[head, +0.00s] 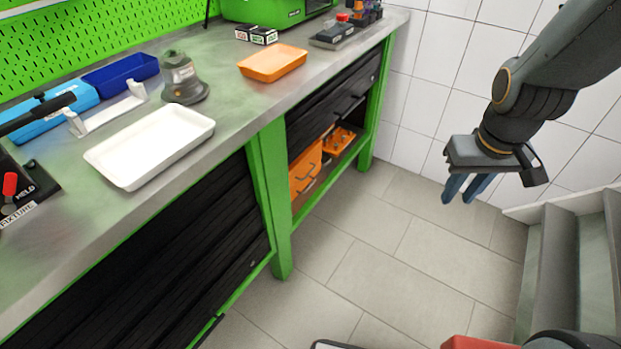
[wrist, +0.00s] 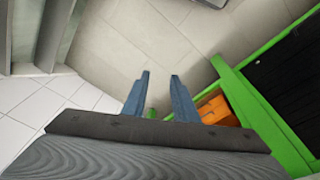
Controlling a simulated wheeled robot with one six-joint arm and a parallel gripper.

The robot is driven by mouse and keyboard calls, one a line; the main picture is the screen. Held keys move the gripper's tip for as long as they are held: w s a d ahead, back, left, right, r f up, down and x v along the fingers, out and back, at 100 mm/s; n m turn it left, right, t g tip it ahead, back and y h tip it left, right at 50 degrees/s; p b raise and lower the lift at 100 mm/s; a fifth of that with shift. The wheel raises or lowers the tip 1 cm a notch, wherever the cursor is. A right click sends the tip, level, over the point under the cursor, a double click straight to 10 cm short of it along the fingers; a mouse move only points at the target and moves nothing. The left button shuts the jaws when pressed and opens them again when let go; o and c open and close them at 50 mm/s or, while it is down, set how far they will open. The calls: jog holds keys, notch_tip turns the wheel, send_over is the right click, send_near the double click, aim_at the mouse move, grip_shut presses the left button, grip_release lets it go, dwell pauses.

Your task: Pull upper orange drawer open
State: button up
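Orange drawers (head: 306,170) sit in the open bay under the right part of the bench, below a black drawer front (head: 325,108) with a dark handle. A dark handle shows on the orange front; I cannot clearly tell upper from lower. Another orange piece (head: 339,142) with small items lies behind it. In the wrist view a bit of orange (wrist: 214,108) shows beside the green frame. My gripper (head: 459,201) hangs over the floor to the right of the bench, well apart from the drawers. In the wrist view its blue fingers (wrist: 161,75) are apart with nothing between them.
A green leg (head: 274,195) stands left of the orange drawers. The bench top (head: 233,100) holds a white tray (head: 150,144), an orange tray (head: 273,63) and a grey device (head: 183,80). Grey steps (head: 570,265) stand at the right. The tiled floor (head: 385,245) between is clear.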

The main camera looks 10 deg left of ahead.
jog(key=w+a+f+n+t+y+b, duration=0.2)
jog(key=w+a+f+n+t+b, duration=0.35)
jog(key=w+f, duration=0.7)
jog(key=w+a+f+n+t+y+b, duration=0.2)
jog(key=w+a+f+n+b, duration=0.65)
jog(key=w, duration=0.75)
jog(key=a+f+n+t+y+b, duration=0.4)
jog(key=a+f+n+y+b, duration=0.85)
jog(key=a+f, duration=0.65)
jog(key=w+a+r+m+h+b, duration=0.1)
jog(key=w+a+m+b, duration=0.1)
jog(key=w+a, duration=0.3)
jog(key=shift+w+h+b, duration=0.35)
jog(key=shift+w+b, duration=0.15)
jog(key=shift+b, duration=0.15)
grip_shut()
